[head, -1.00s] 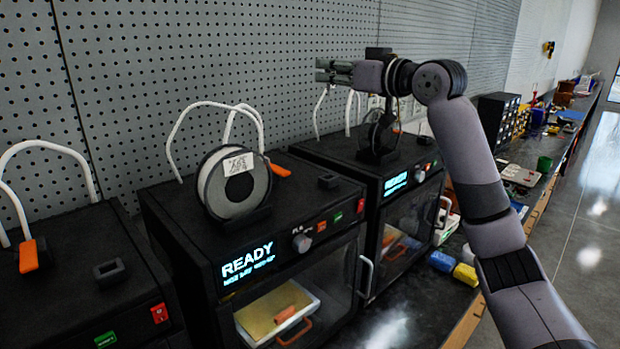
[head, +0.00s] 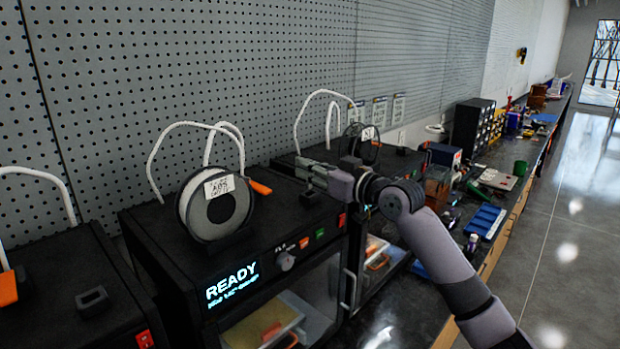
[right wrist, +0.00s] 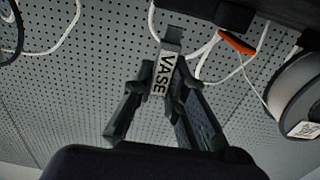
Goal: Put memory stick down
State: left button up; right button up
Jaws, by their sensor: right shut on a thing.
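My right gripper (head: 304,166) is shut on the memory stick (right wrist: 166,72), a small pale stick with VASE in dark letters. In the right wrist view it sits between the two fingertips (right wrist: 165,85). In the head view the stick is too small to make out. The gripper is low over the right part of the printer (head: 235,262) whose screen reads READY. A small black block (head: 313,198) on the printer top lies just below the fingers in the picture; I cannot tell whether they touch. My left gripper is not in view.
A spool (head: 216,203) labelled ABS stands on the READY printer, with an orange clip (head: 260,188) beside it. Another printer (head: 70,285) is at left. White tubes (head: 190,128) arch up before the pegboard (head: 190,60). A blue tray (head: 486,222) lies along the bench.

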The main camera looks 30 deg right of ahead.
aim_at(311, 189)
notch_tip(311, 189, down, 3)
jog(key=shift+r, duration=0.2)
jog(key=shift+w+f, duration=0.1)
jog(key=shift+f, duration=0.1)
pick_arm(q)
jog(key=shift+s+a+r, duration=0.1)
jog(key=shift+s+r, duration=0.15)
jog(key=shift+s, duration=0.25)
pick_arm(e)
jog(key=shift+f, duration=0.2)
jog(key=o, duration=0.8)
jog(key=shift+r, duration=0.1)
jog(key=shift+c, duration=0.2)
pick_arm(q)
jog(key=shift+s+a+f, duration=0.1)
pick_arm(e)
jog(key=shift+r, duration=0.1)
